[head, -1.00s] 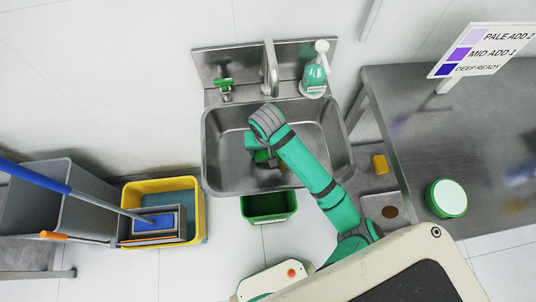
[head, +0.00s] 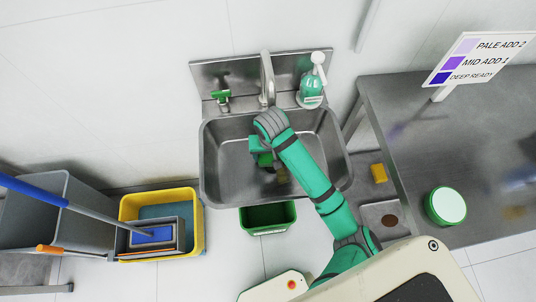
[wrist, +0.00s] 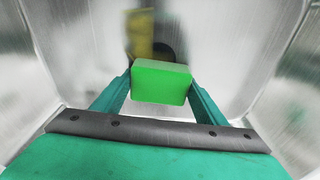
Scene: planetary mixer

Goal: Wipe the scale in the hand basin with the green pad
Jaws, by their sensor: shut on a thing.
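The hand basin (head: 222,176) is a steel bowl at the middle of the head view. My gripper (wrist: 160,82) is inside it, pointing down, shut on the green pad (wrist: 160,84). The pad also shows in the head view (head: 265,159), partly hidden by my wrist. A yellow-brown patch of scale (wrist: 140,36) lies on the basin floor beyond the pad in the wrist view, beside the dark drain. In the head view the brownish patch (head: 282,176) shows just right of and below the pad. I cannot tell whether the pad touches the floor.
The tap (head: 267,78) rises behind the basin, with a soap bottle (head: 311,88) at its right and a green-handled item (head: 222,97) at its left. A green bin (head: 268,219) stands below the front. A steel table (head: 410,130) is at the right, a yellow mop bucket (head: 197,220) at the left.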

